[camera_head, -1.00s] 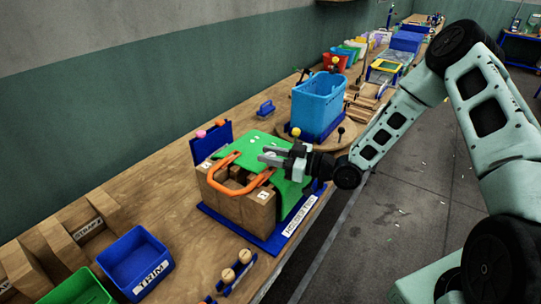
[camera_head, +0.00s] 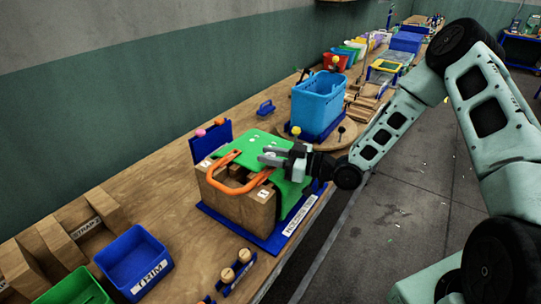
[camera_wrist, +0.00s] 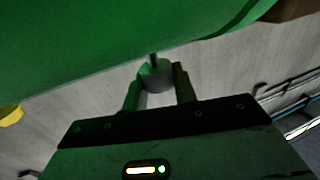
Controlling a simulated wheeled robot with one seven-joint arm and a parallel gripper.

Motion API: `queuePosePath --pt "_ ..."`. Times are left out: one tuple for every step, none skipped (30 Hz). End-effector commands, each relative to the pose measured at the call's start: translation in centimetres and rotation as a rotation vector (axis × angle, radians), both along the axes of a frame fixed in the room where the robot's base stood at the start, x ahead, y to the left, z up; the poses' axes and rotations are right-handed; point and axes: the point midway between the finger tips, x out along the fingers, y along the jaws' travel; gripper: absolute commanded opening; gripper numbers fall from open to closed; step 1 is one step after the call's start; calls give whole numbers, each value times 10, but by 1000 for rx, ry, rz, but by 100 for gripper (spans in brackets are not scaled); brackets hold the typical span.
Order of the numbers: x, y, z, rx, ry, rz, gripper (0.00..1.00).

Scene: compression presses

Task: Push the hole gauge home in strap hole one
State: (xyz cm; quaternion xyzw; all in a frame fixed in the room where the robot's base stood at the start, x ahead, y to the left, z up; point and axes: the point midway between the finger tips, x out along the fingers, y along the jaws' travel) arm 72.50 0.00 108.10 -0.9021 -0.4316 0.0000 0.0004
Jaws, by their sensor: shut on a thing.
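My gripper (camera_head: 270,157) is at the green sheet (camera_head: 258,143) draped over a wooden block (camera_head: 240,205). In the wrist view my gripper (camera_wrist: 157,88) is shut on a grey round piece with a thin pin, which I take to be the hole gauge (camera_wrist: 156,75). The pin points toward the green surface (camera_wrist: 90,45); whether it touches or enters a hole is unclear. An orange strap (camera_head: 232,188) loops at the block's near left side, with numbered labels at its two ends. In the head view the gauge cannot be made out, and strap hole one is not clearly visible.
The block stands on a blue base (camera_head: 290,228) near the bench's edge. A light-blue basket (camera_head: 318,103) stands behind on a round wooden board. A blue bin marked TRIM (camera_head: 135,262) and wooden holders (camera_head: 55,245) are at the left. Bare bench lies left of the block.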

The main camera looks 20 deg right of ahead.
Motion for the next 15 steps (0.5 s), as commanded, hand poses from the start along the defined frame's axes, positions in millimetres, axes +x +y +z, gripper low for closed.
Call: queuePosePath --pt "0 0 -2 0 0 0 4" --pt "0 0 -3 0 0 0 4" --pt "0 0 -4 0 0 0 4" --pt "0 0 -5 0 0 0 4" --pt "0 0 -5 0 0 0 4" --pt "0 0 -6 0 0 0 4" --pt "0 0 -7 0 0 0 4" --pt "0 0 -8 0 0 0 4" --pt "0 0 -9 0 0 0 4" --pt "0 0 -10 0 0 0 4" --pt "0 0 -10 0 0 0 4" --pt "0 0 -11 0 0 0 4" --pt "0 0 -12 0 0 0 4" --pt "0 0 -13 0 0 0 4" --pt "0 0 -14 0 0 0 4"
